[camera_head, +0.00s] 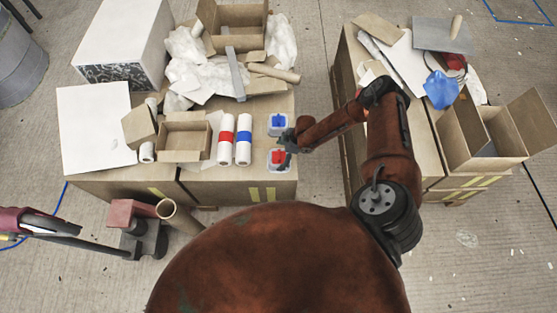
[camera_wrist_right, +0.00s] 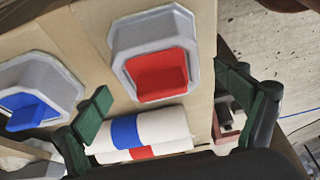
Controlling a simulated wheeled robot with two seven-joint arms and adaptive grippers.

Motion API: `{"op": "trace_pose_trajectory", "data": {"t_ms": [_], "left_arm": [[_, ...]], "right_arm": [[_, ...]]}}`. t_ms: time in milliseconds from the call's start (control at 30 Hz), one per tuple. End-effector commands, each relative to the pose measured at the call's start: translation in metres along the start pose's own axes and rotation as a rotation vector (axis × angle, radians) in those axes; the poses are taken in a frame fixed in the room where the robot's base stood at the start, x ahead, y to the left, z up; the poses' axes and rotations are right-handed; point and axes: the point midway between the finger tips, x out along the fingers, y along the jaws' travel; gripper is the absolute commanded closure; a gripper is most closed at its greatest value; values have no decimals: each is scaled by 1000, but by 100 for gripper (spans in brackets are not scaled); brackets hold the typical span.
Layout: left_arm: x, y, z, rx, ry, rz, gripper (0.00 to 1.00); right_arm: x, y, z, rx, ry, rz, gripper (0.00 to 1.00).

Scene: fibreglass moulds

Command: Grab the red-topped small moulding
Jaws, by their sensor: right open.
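The red-topped small moulding (camera_head: 277,158) stands at the front right corner of the left cardboard-covered stack, a grey-white shell with a red recessed face. It also shows in the right wrist view (camera_wrist_right: 157,75), upper middle. My right gripper (camera_head: 288,140) is open beside it in the head view, its arm reaching in from the right. In the wrist view its green-padded fingers (camera_wrist_right: 165,85) are spread wide, the moulding beyond and between them, with nothing held. A similar blue-topped moulding (camera_head: 278,121) stands just behind the red one. My left gripper is not seen.
Two white rolls, one with a red band (camera_head: 225,138) and one with a blue band (camera_head: 244,138), lie left of the mouldings. An open carton (camera_head: 184,156) is farther left. A gap of floor (camera_head: 314,120) separates this stack from the right one.

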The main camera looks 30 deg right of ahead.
Motion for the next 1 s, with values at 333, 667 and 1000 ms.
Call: {"op": "trace_pose_trajectory", "data": {"t_ms": [333, 667, 1000], "left_arm": [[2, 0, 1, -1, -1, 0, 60], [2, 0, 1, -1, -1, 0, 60], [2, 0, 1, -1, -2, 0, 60]], "right_arm": [[12, 0, 0, -1, 0, 0, 9], [12, 0, 0, -1, 0, 0, 30], [12, 0, 0, -1, 0, 0, 53]]}}
